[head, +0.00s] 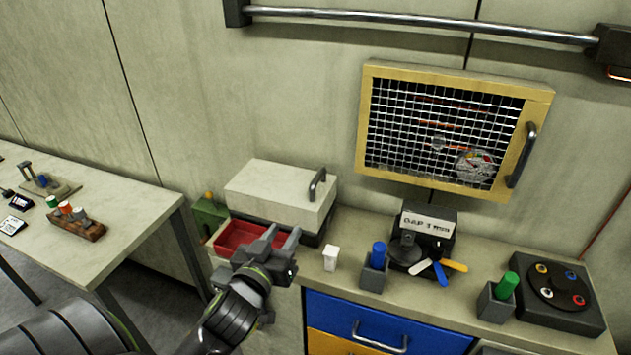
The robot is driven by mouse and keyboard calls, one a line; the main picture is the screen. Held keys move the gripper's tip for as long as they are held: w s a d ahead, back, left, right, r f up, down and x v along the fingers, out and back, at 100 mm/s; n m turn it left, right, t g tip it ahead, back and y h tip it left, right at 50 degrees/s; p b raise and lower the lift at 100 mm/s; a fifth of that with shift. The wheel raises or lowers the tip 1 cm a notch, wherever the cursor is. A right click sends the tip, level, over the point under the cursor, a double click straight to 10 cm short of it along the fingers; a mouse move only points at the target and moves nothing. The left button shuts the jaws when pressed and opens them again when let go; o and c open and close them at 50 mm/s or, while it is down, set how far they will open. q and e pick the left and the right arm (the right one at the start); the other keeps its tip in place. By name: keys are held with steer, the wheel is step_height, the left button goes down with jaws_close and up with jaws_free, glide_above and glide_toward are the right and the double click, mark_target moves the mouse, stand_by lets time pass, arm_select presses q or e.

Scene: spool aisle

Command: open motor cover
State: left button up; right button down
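A cream box-shaped cover (270,190) with a dark bar handle (317,184) on its right part sits closed on a dark base on the counter. A yellow-framed mesh door (540,110) with a dark handle (522,155) at its right side is closed on the wall, a gauge behind it. No label shows which one is the motor cover. My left gripper (281,236) is in front of the cream cover, below its handle and apart from it. Its fingers look spread, with nothing between them. It hides part of a red tray (240,234). My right gripper is out of view.
Right of the gripper stand a white cup (330,257), a blue peg in a grey holder (374,279), a gap-gauge stand (425,225), a green peg (507,286) and a dark disc plate (565,315). A rail (420,18) crosses the wall above.

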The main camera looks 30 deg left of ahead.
mark_target(311, 188)
arm_select(q)
steer(key=shift+t+h, duration=0.3)
steer(key=shift+t, duration=0.1)
steer(key=p+x, duration=0.1)
steer(key=x, duration=0.5)
steer(key=p+x, duration=0.2)
steer(key=x, duration=0.3)
steer(key=r+p+x, duration=0.1)
steer(key=x, duration=0.5)
steer(key=shift+w+r+p, duration=0.1)
steer(key=shift+w+p, duration=0.25)
steer(key=shift+p, duration=0.05)
jaws_close()
